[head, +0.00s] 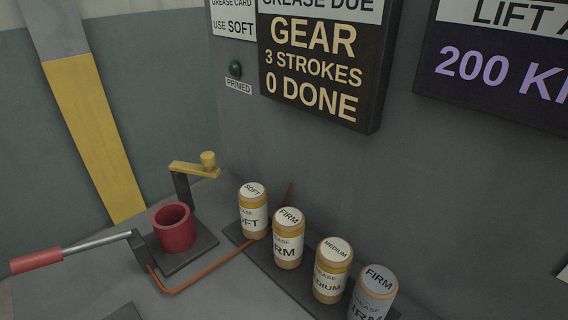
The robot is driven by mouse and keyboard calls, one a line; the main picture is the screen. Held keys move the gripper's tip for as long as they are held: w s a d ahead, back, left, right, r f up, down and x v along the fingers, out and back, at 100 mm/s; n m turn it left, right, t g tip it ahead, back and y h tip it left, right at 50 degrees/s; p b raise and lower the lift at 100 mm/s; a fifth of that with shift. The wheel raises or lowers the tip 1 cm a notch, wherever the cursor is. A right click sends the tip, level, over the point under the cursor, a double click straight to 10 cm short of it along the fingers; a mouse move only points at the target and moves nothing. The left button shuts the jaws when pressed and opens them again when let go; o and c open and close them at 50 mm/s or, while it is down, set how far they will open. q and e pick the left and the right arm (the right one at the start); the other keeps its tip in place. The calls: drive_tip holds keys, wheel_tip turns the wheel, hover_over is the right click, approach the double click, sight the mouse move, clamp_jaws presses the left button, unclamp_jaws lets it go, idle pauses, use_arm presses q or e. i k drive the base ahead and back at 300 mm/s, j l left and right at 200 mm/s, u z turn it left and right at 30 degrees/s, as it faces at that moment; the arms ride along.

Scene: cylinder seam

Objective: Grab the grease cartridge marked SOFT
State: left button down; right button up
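The grease cartridge marked SOFT (253,211) stands upright at the left end of a row of cartridges, with SOFT on its top and side labels. Neither of my grippers shows in the head view.
The cartridges stand on a dark strip (236,234) by the wall. A red cup (174,229) with a red-handled lever (72,251) and yellow-topped post (193,167) is to the left. An orange hose (203,273) curves before the strip. A card reads USE SOFT (233,27).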

sight(252, 196)
drive_tip(key=z, duration=0.3)
drive_tip(key=i+l+u, duration=0.1)
drive_tip(key=l+u, duration=0.2)
drive_tip(key=i+j+z, duration=0.35)
drive_tip(key=j, duration=0.3)
drive_tip(key=j+z, duration=0.35)
drive_tip(key=j, duration=0.25)
drive_tip(key=i+j+z, duration=0.15)
drive_tip(key=j+z, duration=0.2)
drive_tip(key=j, duration=0.4)
drive_tip(key=j+z, duration=0.4)
drive_tip(key=j, duration=0.3)
drive_tip(key=k+j+z, duration=0.15)
drive_tip(key=j+z, duration=0.2)
drive_tip(key=j, duration=0.35)
drive_tip(key=k+j+z, duration=0.2)
drive_tip(key=j+z, duration=0.15)
drive_tip(key=j, duration=0.35)
drive_tip(key=i+j+z, duration=0.1)
drive_tip(key=i, duration=0.35)
drive_tip(key=j, duration=0.1)
